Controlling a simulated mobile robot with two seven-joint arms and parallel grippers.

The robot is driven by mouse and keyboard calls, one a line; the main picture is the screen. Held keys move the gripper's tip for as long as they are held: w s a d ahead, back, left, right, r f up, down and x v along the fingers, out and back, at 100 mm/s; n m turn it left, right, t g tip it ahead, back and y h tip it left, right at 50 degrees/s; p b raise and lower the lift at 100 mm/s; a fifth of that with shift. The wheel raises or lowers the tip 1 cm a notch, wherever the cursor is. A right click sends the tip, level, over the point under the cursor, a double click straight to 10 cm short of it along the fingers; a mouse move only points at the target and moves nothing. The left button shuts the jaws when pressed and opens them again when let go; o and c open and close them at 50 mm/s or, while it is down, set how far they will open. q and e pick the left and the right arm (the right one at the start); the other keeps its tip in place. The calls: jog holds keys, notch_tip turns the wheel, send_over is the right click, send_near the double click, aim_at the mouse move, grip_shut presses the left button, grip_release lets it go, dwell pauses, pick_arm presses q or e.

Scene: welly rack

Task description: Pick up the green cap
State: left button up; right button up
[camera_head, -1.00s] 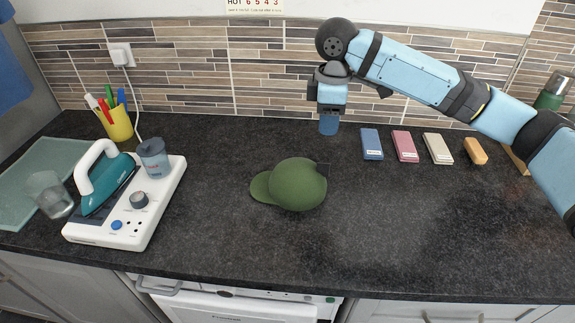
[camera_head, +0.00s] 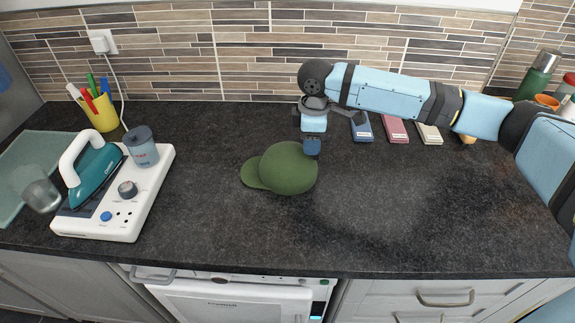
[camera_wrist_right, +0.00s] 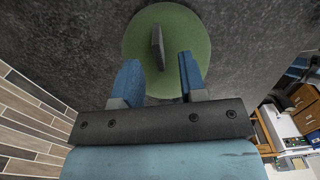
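The green cap (camera_head: 288,169) sits on the dark worktop in the middle of the head view, its brim pointing left. My right gripper (camera_head: 312,148) is at the cap's upper right edge in that view, pointing down. In the right wrist view the cap (camera_wrist_right: 185,35) lies beyond the fingertips, with a dark strap-like piece standing up on it. The right gripper's two blue fingers (camera_wrist_right: 162,75) are apart, with nothing clearly held between them. Whether they touch the cap I cannot tell. My left gripper is not in view.
A white board (camera_head: 150,190) with a teal iron (camera_head: 95,179) and a grey cup (camera_head: 141,147) stands left. A yellow pen pot (camera_head: 103,116) is behind it. Blue, pink (camera_head: 395,131) and cream (camera_head: 429,134) blocks lie behind right. The worktop's front right is clear.

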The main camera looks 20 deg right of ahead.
jog(key=shift+f, duration=0.8)
grip_shut()
